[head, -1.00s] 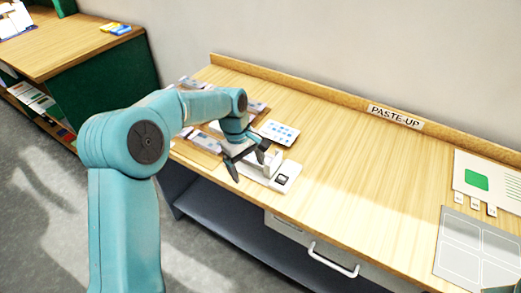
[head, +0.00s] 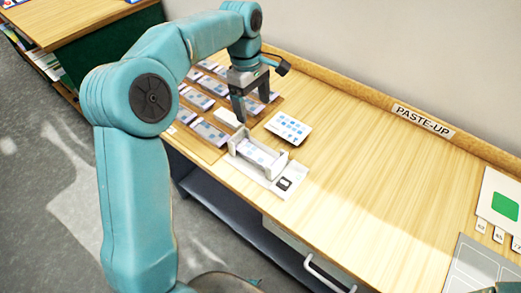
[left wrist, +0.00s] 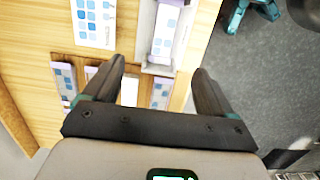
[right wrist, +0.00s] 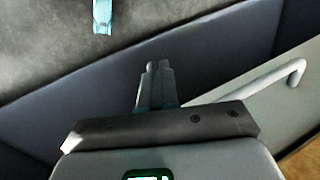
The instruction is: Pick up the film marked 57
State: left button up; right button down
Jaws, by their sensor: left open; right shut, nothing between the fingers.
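Several films (head: 207,131) with pale blue squares lie in rows on a brown board at the table's left end. No number is readable on them, so I cannot tell which is 57. My left gripper (head: 254,109) points down, open and empty, over the right side of these rows. In the left wrist view, films (left wrist: 161,92) show between and beyond its fingers (left wrist: 160,70). A white holder (head: 239,142) with a film lying in it stands just in front of the gripper. My right gripper (right wrist: 155,66) is shut and empty, away from the films.
A white card (head: 288,128) with blue squares lies right of the gripper. The table's middle (head: 370,170) is clear. A sign reading PASTE-UP (head: 423,120) is on the back ledge. A grey grid sheet (head: 470,270) and a green-marked board (head: 492,190) lie at the right.

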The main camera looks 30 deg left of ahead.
pick_arm(q)
send_over(257, 154)
jog(key=f, duration=1)
jog(key=shift+w+a+b, duration=0.15)
jog(key=shift+a+b, duration=0.15)
jog(key=shift+d+f, duration=0.15)
jog(key=shift+f, duration=2.55)
jog(key=c, duration=1.2)
